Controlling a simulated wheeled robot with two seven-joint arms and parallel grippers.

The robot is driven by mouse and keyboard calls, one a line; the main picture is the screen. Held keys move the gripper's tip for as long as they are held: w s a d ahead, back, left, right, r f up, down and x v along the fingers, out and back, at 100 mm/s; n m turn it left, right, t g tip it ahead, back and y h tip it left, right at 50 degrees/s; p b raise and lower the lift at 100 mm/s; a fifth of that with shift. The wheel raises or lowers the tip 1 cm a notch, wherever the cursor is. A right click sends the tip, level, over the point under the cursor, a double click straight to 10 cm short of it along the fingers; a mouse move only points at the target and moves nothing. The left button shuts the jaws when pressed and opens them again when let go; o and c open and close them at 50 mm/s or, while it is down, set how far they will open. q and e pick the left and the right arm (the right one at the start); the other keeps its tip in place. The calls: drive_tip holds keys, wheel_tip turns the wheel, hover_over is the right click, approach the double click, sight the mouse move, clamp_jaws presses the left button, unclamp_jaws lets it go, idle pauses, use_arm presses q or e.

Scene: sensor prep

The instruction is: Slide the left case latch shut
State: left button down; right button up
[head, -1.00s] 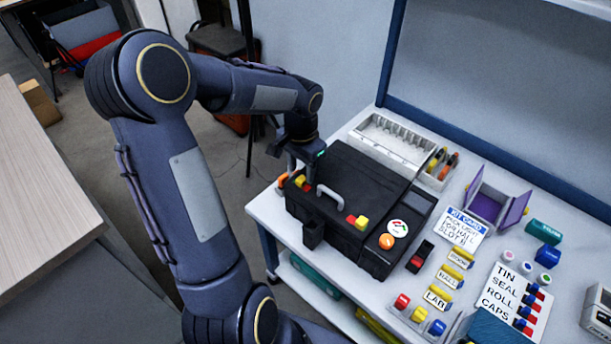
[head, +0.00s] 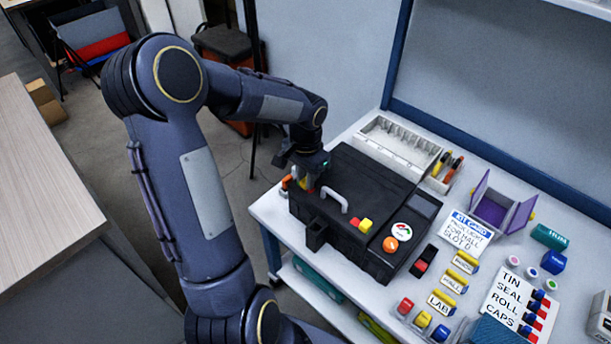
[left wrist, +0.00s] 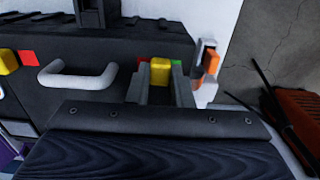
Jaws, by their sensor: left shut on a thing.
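The black case (head: 345,185) stands closed on the white bench, with a grey handle (head: 335,198) on its front. My left gripper (head: 304,184) is at the left end of the case front, shut on the yellow slider of the left latch (head: 303,183). In the left wrist view the yellow slider (left wrist: 160,72) sits between my two fingers (left wrist: 163,88), with a little red on its left and green on its right. The right latch (head: 359,224) shows yellow beside red. My right gripper is in neither view.
An orange and white item (left wrist: 210,65) stands close beside the case's left end. Open floor lies to the left.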

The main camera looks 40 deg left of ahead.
use_arm(q)
drive_tip(key=shift+d, duration=0.85)
drive_tip(key=c, duration=1.3)
unclamp_jaws()
drive_tip(key=shift+s, duration=0.1)
